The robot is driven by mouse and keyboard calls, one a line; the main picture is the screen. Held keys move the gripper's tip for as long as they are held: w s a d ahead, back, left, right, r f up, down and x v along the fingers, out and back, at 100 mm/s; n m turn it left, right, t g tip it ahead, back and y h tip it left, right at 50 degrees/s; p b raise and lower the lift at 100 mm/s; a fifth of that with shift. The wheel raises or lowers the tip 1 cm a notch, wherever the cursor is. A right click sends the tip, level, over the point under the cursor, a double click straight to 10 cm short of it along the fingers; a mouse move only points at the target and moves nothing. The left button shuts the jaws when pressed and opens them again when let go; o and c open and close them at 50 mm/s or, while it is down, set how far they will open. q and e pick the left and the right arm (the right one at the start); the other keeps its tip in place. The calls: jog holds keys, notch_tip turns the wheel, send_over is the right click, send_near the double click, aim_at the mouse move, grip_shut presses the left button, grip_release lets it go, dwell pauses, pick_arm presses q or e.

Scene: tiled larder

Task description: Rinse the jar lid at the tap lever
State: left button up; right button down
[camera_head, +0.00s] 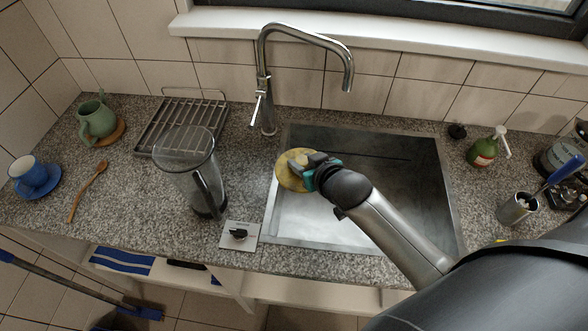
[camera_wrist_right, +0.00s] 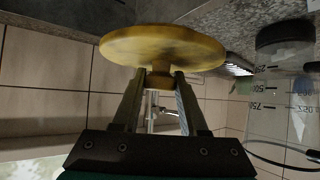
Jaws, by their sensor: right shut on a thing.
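The jar lid (camera_head: 291,173) is a round yellow disc. It is held over the left part of the metal sink. In the right wrist view the lid (camera_wrist_right: 165,45) has a small knob below its disc, and the fingers of my right gripper (camera_wrist_right: 160,84) are shut on that knob. In the head view my right gripper (camera_head: 308,164) comes in from the lower right and partly covers the lid. The chrome tap (camera_head: 265,80) stands behind the sink's left corner. Its tap lever (camera_head: 257,107) is on the left of the upright pipe, apart from the lid. My left gripper is out of view.
A clear measuring jug (camera_head: 187,168) stands close to the left of the sink (camera_head: 352,137). A wire rack (camera_head: 180,125) lies behind it. A green soap bottle (camera_head: 484,150) and a metal cup (camera_head: 516,208) stand right of the sink. The sink basin looks empty.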

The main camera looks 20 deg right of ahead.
aim_at(312, 150)
jog(key=d, duration=0.1)
jog(key=w+d+b, duration=0.1)
jog(key=d+f+b, duration=0.1)
jog(key=shift+w+d, duration=0.15)
jog(key=shift+d, duration=0.05)
jog(key=shift+w+d, duration=0.3)
jog(key=shift+d, duration=0.45)
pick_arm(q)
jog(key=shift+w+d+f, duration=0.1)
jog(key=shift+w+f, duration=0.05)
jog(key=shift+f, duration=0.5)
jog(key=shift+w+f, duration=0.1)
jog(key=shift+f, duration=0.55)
pick_arm(e)
jog(key=shift+w+d+f, duration=0.15)
jog(key=shift+w+d, duration=0.05)
jog(key=shift+d, duration=0.35)
jog(key=shift+w+d+f, duration=0.1)
jog(key=shift+w+d, duration=0.1)
jog(key=shift+d, duration=0.35)
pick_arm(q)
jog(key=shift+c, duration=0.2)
